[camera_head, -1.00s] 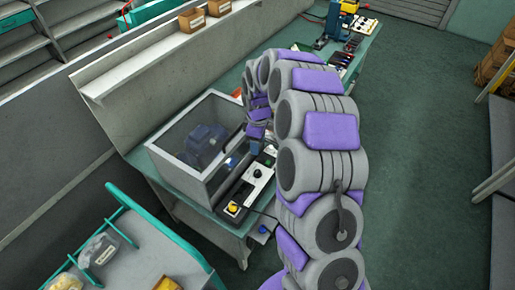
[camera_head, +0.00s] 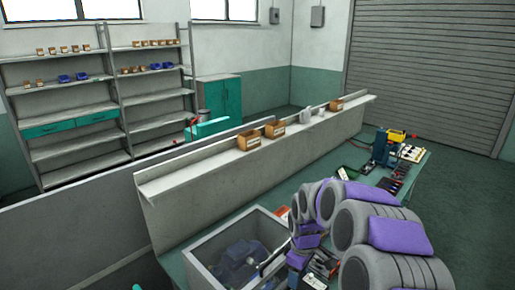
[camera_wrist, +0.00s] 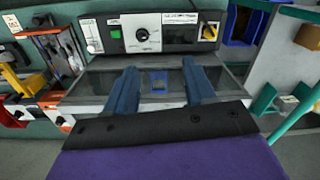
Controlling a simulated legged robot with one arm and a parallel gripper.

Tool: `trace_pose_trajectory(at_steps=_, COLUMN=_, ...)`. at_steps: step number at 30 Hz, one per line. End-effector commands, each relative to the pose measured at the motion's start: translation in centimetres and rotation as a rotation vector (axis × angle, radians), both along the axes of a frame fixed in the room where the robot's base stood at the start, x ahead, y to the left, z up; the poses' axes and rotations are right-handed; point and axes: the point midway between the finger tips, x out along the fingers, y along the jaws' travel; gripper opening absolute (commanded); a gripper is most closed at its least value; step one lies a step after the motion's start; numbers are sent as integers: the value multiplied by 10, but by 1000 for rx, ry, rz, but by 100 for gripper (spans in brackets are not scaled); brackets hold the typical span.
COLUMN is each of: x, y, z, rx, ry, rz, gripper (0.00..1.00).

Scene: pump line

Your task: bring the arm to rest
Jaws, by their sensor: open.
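My gripper (camera_wrist: 160,82) shows in the wrist view as two blue fingers set apart, with nothing held between them. Beyond the fingertips is a control panel (camera_wrist: 152,32) with a green button, a black knob and a yellow switch. Between the fingers, farther off, a small blue part shows behind a dark clear surface. In the head view my purple and grey arm (camera_head: 385,235) arches from the lower right over the bench and bends down beside an open-topped clear box (camera_head: 207,262). The fingertips are not clear there.
A blue machine with a yellow top (camera_head: 384,147) stands at the bench's far end. A long ledge (camera_head: 215,170) carries small brown boxes (camera_head: 248,140). Shelving (camera_head: 85,155) stands at the back left. Open floor (camera_head: 465,200) lies to the right.

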Motion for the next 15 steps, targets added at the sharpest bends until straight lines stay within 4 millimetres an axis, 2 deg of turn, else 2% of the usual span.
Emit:
trace_pose_trajectory(at_steps=6, x=-44, y=4, z=32, rx=6, ry=16, rz=-104, gripper=54)
trace_pose_trajectory(at_steps=15, x=-110, y=4, z=64, rx=-5, ry=44, rz=-257, gripper=54)
